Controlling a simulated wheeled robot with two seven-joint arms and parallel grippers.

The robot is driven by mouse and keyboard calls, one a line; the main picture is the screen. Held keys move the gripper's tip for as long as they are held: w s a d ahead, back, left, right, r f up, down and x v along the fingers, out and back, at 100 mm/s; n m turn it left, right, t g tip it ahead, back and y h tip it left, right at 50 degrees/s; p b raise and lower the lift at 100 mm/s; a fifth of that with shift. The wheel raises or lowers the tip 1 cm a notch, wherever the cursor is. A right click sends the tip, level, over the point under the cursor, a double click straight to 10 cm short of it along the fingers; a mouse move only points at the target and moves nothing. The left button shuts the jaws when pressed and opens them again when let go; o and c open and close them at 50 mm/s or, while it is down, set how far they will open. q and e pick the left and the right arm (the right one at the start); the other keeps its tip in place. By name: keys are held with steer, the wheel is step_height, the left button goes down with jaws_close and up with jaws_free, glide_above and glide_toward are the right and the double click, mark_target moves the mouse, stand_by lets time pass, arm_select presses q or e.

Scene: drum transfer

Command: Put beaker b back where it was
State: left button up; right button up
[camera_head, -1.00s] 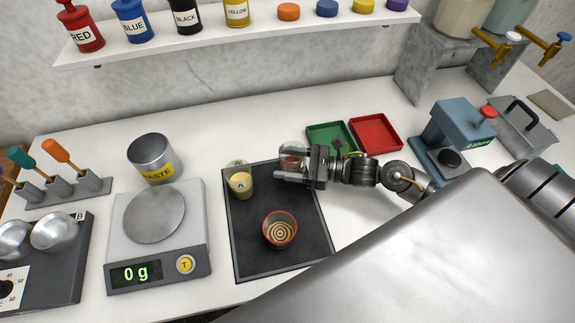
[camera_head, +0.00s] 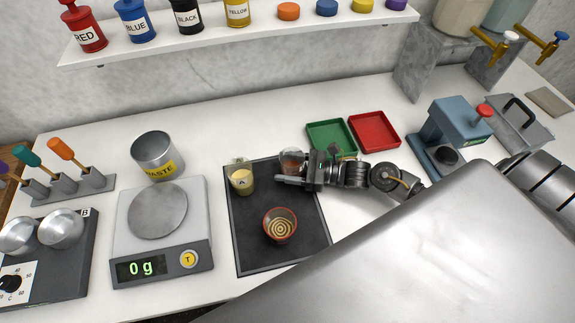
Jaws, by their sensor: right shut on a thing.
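My right gripper (camera_head: 290,172) is at the far right corner of the black tray. It is shut on a small clear beaker (camera_head: 291,157) with reddish-brown contents; no letter on it is readable, and the fingers hide its lower part. I cannot tell whether its base touches the tray (camera_head: 252,255). A beaker marked A (camera_head: 241,180), with pale yellow contents, stands at the tray's far left corner. A red-rimmed round bowl (camera_head: 280,226) with a ringed pattern inside stands nearer the front of the tray. My left gripper is not in view.
Left of the tray are a scale (camera_head: 160,255) reading 0 g and a waste can (camera_head: 157,155). Green (camera_head: 330,138) and red (camera_head: 374,132) trays lie behind my right arm. A blue press (camera_head: 452,130) stands to the right. A shelf (camera_head: 240,38) holds bottles.

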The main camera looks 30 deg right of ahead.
steer(key=o, duration=1.1)
steer(key=shift+f, duration=0.1)
steer(key=shift+r+p, duration=0.3)
steer(key=shift+p, duration=0.1)
steer(key=shift+s+d+f+b, duration=0.25)
steer(key=shift+s+d+b, duration=0.2)
steer(key=shift+d+b, duration=0.1)
steer(key=shift+s+d+f+b, duration=0.2)
steer(key=shift+s+d+b, duration=0.25)
steer(key=shift+d, duration=0.1)
steer(key=b+v, duration=0.2)
steer(key=v, duration=0.6)
steer(key=shift+r, duration=0.15)
steer(key=shift+s+d+r+b, duration=0.2)
steer(key=shift+s+d+b, duration=0.15)
steer(key=shift+d, duration=0.15)
